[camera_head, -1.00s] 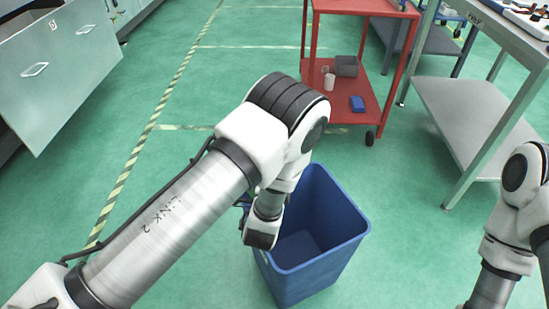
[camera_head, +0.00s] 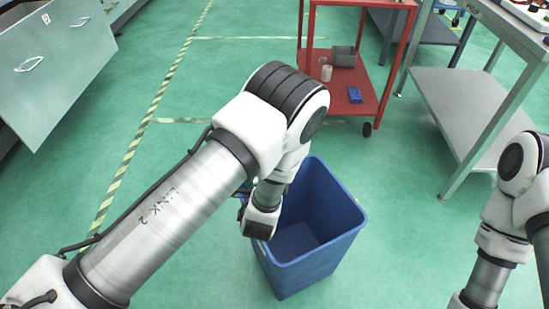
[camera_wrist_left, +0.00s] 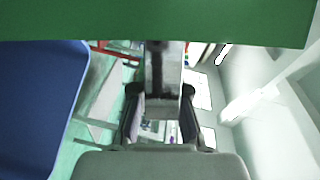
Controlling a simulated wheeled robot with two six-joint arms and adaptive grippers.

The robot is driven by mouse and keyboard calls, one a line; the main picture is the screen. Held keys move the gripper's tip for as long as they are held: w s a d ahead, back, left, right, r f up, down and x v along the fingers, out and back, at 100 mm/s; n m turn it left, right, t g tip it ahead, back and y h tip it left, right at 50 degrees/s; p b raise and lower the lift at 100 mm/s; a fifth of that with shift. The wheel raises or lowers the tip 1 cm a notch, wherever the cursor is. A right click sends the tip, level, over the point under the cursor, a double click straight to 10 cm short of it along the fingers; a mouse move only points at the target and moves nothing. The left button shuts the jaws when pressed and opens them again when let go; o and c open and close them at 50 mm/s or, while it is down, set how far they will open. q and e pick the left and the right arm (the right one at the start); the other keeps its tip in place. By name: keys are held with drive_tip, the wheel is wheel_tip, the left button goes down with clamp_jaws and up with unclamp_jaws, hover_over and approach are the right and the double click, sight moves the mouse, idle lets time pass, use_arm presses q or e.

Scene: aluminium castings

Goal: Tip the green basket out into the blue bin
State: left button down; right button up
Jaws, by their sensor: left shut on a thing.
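The blue bin (camera_head: 318,225) stands on the floor, open side up, in the middle of the head view. Its wall also fills the left of the left wrist view (camera_wrist_left: 35,110). My left arm reaches over the bin's left side, and its wrist hides that rim. The green basket shows as a broad green band (camera_wrist_left: 160,20) across the top of the left wrist view; I cannot make it out in the head view. My left gripper (camera_wrist_left: 162,92) is shut on a greyish part that runs up to the green band. My right arm is at the right edge; its gripper is out of view.
A red cart (camera_head: 350,98) with a grey box (camera_head: 344,57) and a small blue box (camera_head: 355,95) stands behind the bin. A grey table (camera_head: 480,105) stands at right, and an open drawer (camera_head: 50,80) juts out at left. The floor around the bin is clear.

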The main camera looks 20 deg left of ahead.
use_arm(q)
drive_tip(key=shift+s+r+b, duration=0.15)
drive_tip(key=shift+r+b, duration=0.25)
drive_tip(key=shift+r, duration=0.3)
wheel_tip(320, 180, down, 3)
drive_tip(key=b, duration=0.2)
drive_tip(key=shift+s+b, duration=0.15)
drive_tip(key=shift+b, duration=0.2)
drive_tip(key=shift+w+r, duration=0.1)
drive_tip(key=shift+w, duration=0.15)
drive_tip(key=shift+s+r, duration=0.2)
drive_tip(key=shift+r, duration=0.05)
drive_tip(key=shift+f, duration=0.1)
use_arm(e)
drive_tip(key=shift+s+f, duration=0.15)
drive_tip(key=shift+f, duration=0.4)
use_arm(q)
drive_tip(key=shift+w+p, duration=0.1)
drive_tip(key=shift+p, duration=0.25)
